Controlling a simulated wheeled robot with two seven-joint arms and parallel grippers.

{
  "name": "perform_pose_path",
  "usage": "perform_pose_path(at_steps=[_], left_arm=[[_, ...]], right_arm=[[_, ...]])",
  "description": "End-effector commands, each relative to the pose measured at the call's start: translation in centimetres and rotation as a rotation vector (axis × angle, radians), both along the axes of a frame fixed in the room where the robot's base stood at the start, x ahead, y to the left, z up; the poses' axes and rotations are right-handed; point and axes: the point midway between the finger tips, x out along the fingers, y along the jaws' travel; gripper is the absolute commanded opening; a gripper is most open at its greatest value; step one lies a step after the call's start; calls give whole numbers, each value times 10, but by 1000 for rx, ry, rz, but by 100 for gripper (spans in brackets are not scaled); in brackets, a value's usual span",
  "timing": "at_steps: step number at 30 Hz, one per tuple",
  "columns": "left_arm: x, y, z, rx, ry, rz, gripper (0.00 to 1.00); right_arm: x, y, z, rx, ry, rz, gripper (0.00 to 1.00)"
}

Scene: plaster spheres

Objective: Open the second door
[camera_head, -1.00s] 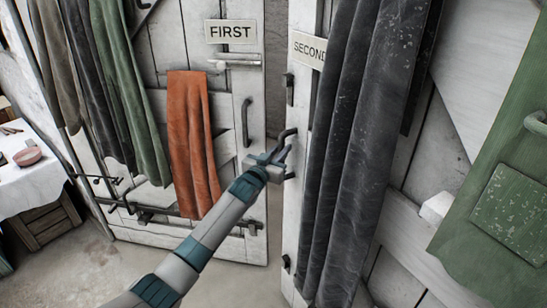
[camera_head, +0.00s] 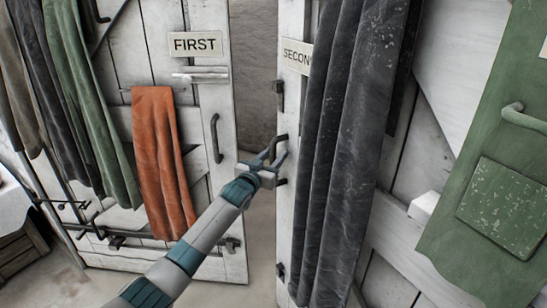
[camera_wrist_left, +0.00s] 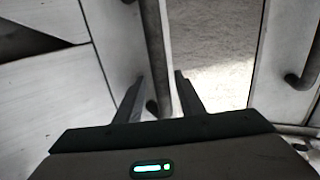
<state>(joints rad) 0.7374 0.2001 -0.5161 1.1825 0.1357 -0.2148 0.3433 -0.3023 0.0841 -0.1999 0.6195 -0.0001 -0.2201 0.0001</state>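The second door (camera_head: 291,212) is white, with a sign (camera_head: 297,57) partly covered by dark grey cloth. Its dark bar handle (camera_head: 281,140) sits near its left edge. My left gripper (camera_head: 275,160) is at this handle and hides its middle part in the head view. In the left wrist view, the two fingers (camera_wrist_left: 160,92) stand apart, with a dark upright bar (camera_wrist_left: 154,45) between them. Clear space shows right of the bar, so the gripper looks open around it; firm contact cannot be told. My right gripper is not in view.
The first door (camera_head: 222,205), with its sign (camera_head: 195,44), dark handle (camera_head: 216,138) and orange cloth (camera_head: 160,160), stands left. A gap between the doors shows a rough wall (camera_head: 254,70). Dark grey cloth (camera_head: 345,150) hangs right of the handle. A green panel (camera_head: 490,185) is far right.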

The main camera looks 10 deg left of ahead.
Motion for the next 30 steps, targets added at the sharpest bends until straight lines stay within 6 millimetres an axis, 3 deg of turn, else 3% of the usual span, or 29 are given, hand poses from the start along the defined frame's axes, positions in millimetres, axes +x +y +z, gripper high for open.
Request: perform_pose_path(at_steps=[8,14,30], left_arm=[[-5,3,0,0,-1,1,36],[-21,8,-1,0,-2,0,36],[-96,31,-3,0,-1,-1,36]], right_arm=[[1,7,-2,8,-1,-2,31],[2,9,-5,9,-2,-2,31],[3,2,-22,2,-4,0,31]])
